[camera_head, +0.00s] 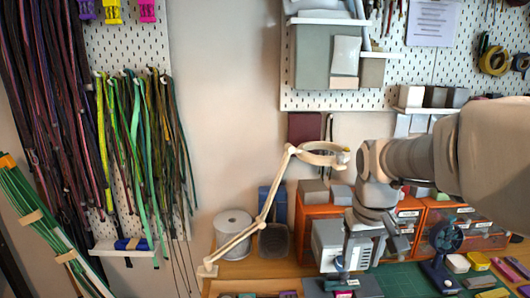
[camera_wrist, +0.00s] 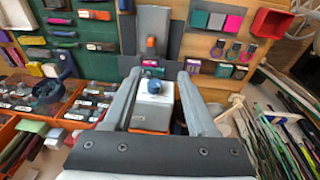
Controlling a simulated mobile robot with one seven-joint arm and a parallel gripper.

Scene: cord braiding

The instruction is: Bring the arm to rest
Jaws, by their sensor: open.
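My arm reaches in from the right in the head view and bends down at its wrist. My gripper (camera_head: 346,266) hangs low over the workbench, in front of a pale box-shaped device (camera_head: 330,242). In the wrist view my gripper (camera_wrist: 160,74) shows two grey fingers spread apart with nothing held between them. A pale box with a blue knob (camera_wrist: 152,87) shows in the gap, beyond the fingers. I cannot tell how close the fingertips are to it. The fingers and wrist hide part of the bench.
A jointed lamp with a ring head (camera_head: 320,154) stands left of my arm, beside a white spool (camera_head: 233,235). Orange drawer units (camera_head: 318,212) stand behind my gripper. A small blue fan (camera_head: 445,240) is to the right. Cords (camera_head: 140,130) hang on the left wall.

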